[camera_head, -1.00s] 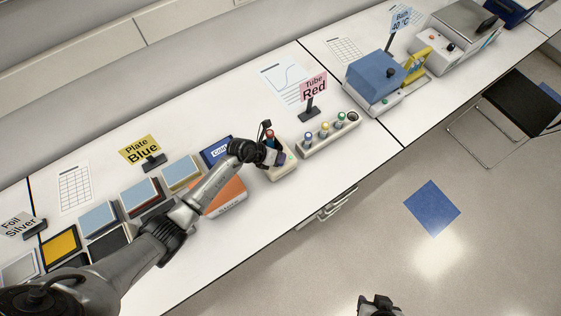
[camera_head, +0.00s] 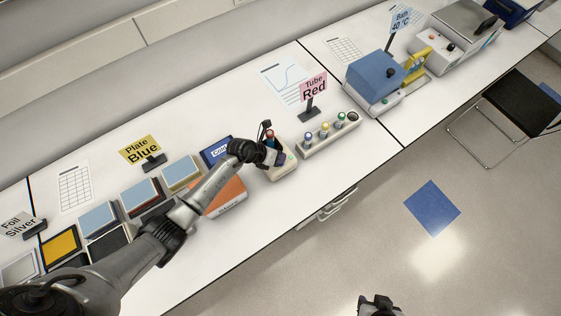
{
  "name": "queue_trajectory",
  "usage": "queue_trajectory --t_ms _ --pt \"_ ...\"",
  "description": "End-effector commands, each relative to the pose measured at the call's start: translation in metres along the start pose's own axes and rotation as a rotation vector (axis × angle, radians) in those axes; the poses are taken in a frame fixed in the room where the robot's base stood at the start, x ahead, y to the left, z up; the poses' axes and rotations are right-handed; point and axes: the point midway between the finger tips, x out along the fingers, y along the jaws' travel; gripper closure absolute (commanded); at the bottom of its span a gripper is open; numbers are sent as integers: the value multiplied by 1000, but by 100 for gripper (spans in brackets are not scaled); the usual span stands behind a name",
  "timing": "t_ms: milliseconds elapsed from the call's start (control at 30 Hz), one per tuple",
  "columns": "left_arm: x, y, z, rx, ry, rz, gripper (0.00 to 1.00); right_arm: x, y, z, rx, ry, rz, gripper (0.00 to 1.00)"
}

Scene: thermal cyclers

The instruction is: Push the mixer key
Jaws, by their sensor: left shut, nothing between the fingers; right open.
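The mixer (camera_head: 286,170) is a small cream-coloured device on the bench, left of the tube rack. A red-capped tube (camera_head: 269,134) shows at its back, partly behind my gripper. My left gripper (camera_head: 279,159) is shut and empty, low over the mixer's top. Its fingers and wrist cover much of the mixer, so I cannot make out the key or tell whether the fingertips touch it. My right gripper (camera_head: 379,306) is open and empty at the bottom edge, above the floor and away from the bench.
A cream rack (camera_head: 331,137) with several coloured-cap tubes stands right of the mixer, below a pink "Tube Red" sign (camera_head: 313,87). An orange box (camera_head: 226,199) and a blue box (camera_head: 214,152) lie left, near my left arm. A blue-lidded device (camera_head: 374,75) stands farther right.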

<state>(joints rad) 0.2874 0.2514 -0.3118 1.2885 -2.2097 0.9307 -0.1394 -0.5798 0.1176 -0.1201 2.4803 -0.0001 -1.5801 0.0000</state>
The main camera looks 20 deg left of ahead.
Motion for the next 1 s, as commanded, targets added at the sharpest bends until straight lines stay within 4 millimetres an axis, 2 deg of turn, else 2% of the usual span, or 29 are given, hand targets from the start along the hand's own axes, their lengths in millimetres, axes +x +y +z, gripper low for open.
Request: queue_trajectory --t_ms 1000 --pt "6 5 -5 0 0 0 100 5 2 2 -7 -2 6 57"
